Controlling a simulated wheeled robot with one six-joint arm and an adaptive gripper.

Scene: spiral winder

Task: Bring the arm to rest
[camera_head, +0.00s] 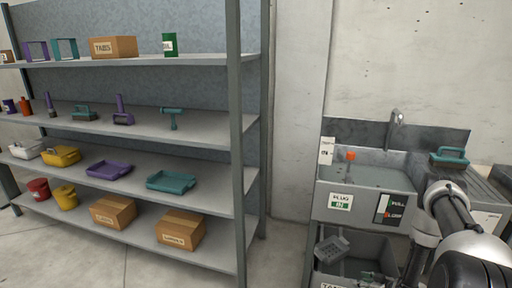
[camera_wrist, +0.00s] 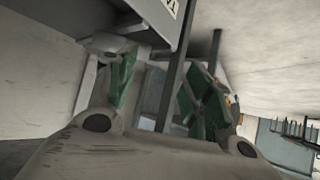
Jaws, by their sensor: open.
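My arm (camera_head: 450,215) reaches in at the lower right of the head view, in front of the sink unit. Its end is not clearly seen there. In the wrist view my gripper (camera_wrist: 162,82) shows its two fingers with green pads, spread apart. Nothing is seen held between them; a grey post shows behind the gap.
A grey sink (camera_head: 368,178) with a tap (camera_head: 396,120) stands at the right. A teal-handled tool (camera_head: 449,156) lies on its drainboard, close to my arm. A shelf rack (camera_head: 190,130) with boxes, trays and tools fills the left. Bare floor (camera_head: 285,250) lies between.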

